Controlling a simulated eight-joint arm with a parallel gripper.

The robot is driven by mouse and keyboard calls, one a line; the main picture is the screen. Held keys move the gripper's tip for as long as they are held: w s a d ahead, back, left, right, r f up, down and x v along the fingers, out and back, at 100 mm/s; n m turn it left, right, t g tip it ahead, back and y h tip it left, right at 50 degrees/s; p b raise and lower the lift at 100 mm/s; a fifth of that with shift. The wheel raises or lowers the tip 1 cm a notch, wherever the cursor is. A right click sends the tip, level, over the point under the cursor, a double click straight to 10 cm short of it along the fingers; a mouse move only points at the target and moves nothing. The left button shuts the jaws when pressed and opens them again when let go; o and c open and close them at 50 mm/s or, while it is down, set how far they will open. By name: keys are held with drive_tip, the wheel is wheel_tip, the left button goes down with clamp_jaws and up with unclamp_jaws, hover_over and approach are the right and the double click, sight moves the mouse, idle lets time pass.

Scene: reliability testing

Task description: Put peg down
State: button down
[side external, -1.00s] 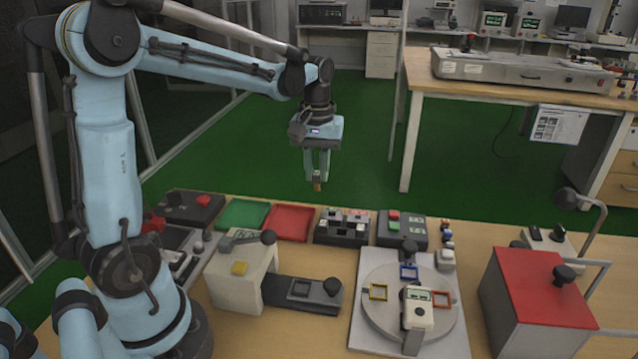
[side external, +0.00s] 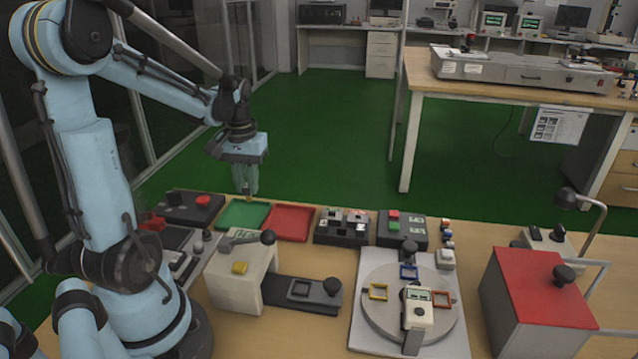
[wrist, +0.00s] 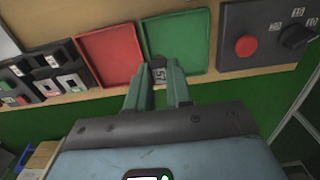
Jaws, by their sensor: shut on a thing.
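My gripper (side external: 246,191) is shut on a small peg, which shows between the fingertips in the wrist view (wrist: 159,74). The peg has a pale, marked end face; its far end is hidden. In the side view the gripper points down above the far edge of the green tray (side external: 240,216). In the wrist view the fingertips (wrist: 159,67) lie over the near left part of the green tray (wrist: 190,35), close to the red tray (wrist: 109,53). I cannot tell the exact height of the peg above the tray.
The red tray (side external: 290,223) lies right of the green one. A black box with a red button (side external: 194,205) stands left of it. A black block rack (side external: 342,227) is right of the trays. A beige fixture with a lever (side external: 240,275) stands in front. Both trays look empty.

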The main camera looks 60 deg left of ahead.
drive_tip(key=a+f, duration=0.2)
drive_tip(key=a, duration=0.1)
drive_tip(key=shift+s+a+f, duration=0.1)
drive_tip(key=shift+s+a, duration=0.05)
drive_tip(key=shift+s, duration=0.25)
drive_tip(key=shift+f, duration=1.9)
drive_tip(key=c, duration=1)
unclamp_jaws()
drive_tip(key=shift+f, duration=0.1)
wheel_tip(320, 180, up, 12)
drive_tip(key=w+d+m+t, duration=0.1)
drive_tip(key=d+m+t, duration=0.1)
drive_tip(key=d, duration=0.6)
drive_tip(key=w+d+m+t, duration=0.1)
drive_tip(key=d+m, duration=0.3)
drive_tip(key=d, duration=0.4)
drive_tip(key=w+d+f+m+t, duration=0.1)
drive_tip(key=w+d+m+t, duration=0.1)
drive_tip(key=d, duration=0.7)
drive_tip(key=shift+w+m+t, duration=0.1)
drive_tip(key=shift+m+t, duration=0.4)
drive_tip(key=shift+t, duration=0.6)
